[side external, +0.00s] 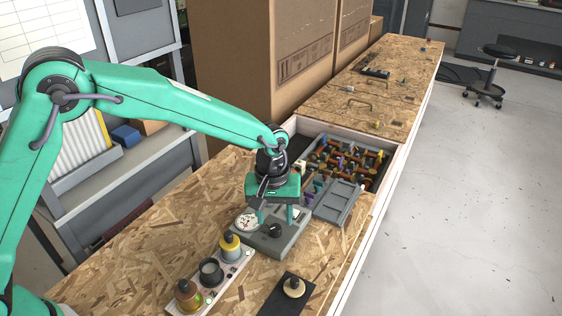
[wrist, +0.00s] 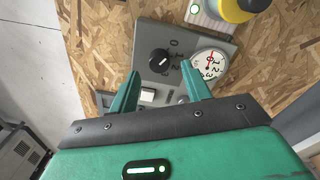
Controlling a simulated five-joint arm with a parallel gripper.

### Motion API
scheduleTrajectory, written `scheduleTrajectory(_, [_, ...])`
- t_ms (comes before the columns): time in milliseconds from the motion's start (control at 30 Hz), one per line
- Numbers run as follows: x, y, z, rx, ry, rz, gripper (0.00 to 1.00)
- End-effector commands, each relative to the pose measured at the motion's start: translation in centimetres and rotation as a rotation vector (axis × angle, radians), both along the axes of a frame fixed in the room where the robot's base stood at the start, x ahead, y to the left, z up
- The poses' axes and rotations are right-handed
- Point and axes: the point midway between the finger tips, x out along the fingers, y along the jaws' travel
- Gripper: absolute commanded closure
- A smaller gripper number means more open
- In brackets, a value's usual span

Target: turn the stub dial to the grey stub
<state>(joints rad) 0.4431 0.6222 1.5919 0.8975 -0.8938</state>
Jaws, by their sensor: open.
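A grey control box (side external: 285,245) stands on the wooden bench. It carries a black knob (side external: 274,230) and a round white gauge with a red needle (side external: 248,222). In the side view my gripper (side external: 275,213) is above the box. I cannot make out a grey stub.
A pale strip (side external: 222,280) beside the box holds yellow, dark and brown round parts. A black plate (side external: 288,297) with a cream knob lies at the front. A tray of assorted parts (side external: 345,160) is behind the box. Large cartons (side external: 250,60) stand at the back.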

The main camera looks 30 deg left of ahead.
Motion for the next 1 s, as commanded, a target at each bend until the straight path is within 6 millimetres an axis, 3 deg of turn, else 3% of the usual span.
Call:
scheduleTrajectory(233, [0.0,-0.1,-2.5,0.000,0.001,0.000,0.52])
scheduleTrajectory(633, [0.0,-0.1,-3.0,0.000,0.000,0.000,0.52])
scheduleTrajectory(867, [0.0,-0.1,-3.0,0.000,0.000,0.000,0.95])
scheduleTrajectory(1000, [0.0,-0.1,-3.0,0.000,0.001,-0.001,0.97])
